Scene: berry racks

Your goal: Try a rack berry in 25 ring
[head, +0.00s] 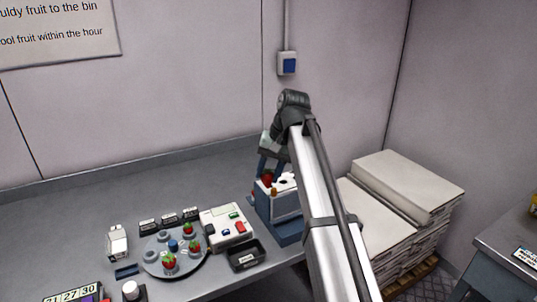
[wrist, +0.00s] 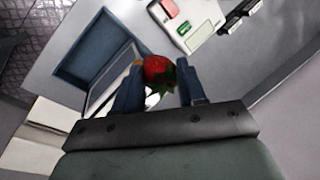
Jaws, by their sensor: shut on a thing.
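My gripper (head: 267,168) is shut on a red berry (wrist: 158,72) with a green leafy top. In the head view the berry (head: 267,178) shows just above the left part of a blue-and-white stand (head: 284,204). The stand has dark spots on its white top; I cannot tell whether the berry touches it, and no ring number is readable there. A round grey rack (head: 203,268) holds several red berries on the bench at left. A dark board (head: 75,297) at the lower left edge reads 21, 27, 30 and is partly cut off.
A white device (head: 228,228) with red and green buttons stands between rack and stand. Small black label blocks (head: 169,218) stand behind the rack. Stacked white sheets (head: 400,200) are at right. The rear bench is clear.

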